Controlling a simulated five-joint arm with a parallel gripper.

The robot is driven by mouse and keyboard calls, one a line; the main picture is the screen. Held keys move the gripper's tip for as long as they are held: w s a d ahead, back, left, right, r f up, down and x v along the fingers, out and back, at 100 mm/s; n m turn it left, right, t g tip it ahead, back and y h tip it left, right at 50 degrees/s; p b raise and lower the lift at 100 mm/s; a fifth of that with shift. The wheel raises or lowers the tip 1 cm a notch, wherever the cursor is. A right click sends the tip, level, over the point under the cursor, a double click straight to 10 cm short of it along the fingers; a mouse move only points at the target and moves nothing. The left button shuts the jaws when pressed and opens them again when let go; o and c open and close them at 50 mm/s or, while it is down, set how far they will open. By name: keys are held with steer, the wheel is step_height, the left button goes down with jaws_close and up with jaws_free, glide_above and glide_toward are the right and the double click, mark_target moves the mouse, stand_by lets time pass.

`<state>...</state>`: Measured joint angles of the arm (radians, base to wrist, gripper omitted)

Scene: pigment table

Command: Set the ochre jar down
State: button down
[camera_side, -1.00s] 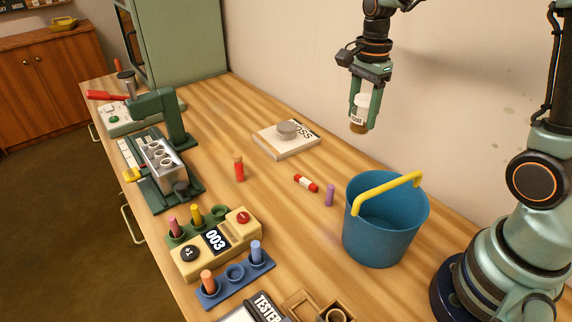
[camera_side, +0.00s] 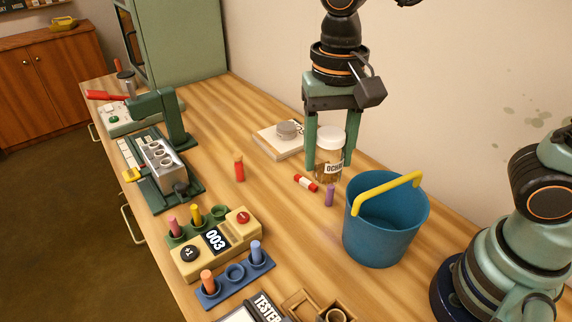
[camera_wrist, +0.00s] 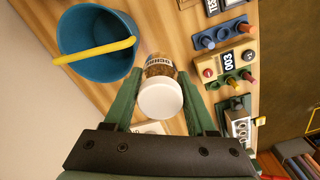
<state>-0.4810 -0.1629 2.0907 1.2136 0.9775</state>
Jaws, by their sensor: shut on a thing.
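The ochre jar (camera_side: 327,166) is clear glass with a white lid, ochre contents and a label reading "OC…". It hangs upright between the two green fingers of my gripper (camera_side: 328,158), which is shut on it. In the wrist view the jar's white lid (camera_wrist: 160,101) faces the camera between the fingers (camera_wrist: 159,83). The jar is low over the back of the table (camera_side: 225,127), behind the small purple tube. I cannot tell whether its base touches the wood.
A blue bucket (camera_side: 387,228) with a yellow handle stands to the jar's right. A red-and-white tube (camera_side: 306,183) and a purple tube (camera_side: 329,195) lie or stand in front.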

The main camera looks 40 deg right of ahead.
steer(key=s+a+n, duration=0.3)
steer(key=s, duration=0.1)
step_height(320, 180, down, 20)
steer(key=shift+w+f, duration=0.1)
stand_by(0.4)
steer(key=shift+c, duration=1.1)
jaws_free()
steer(key=shift+f, duration=0.15)
step_height(320, 180, up, 12)
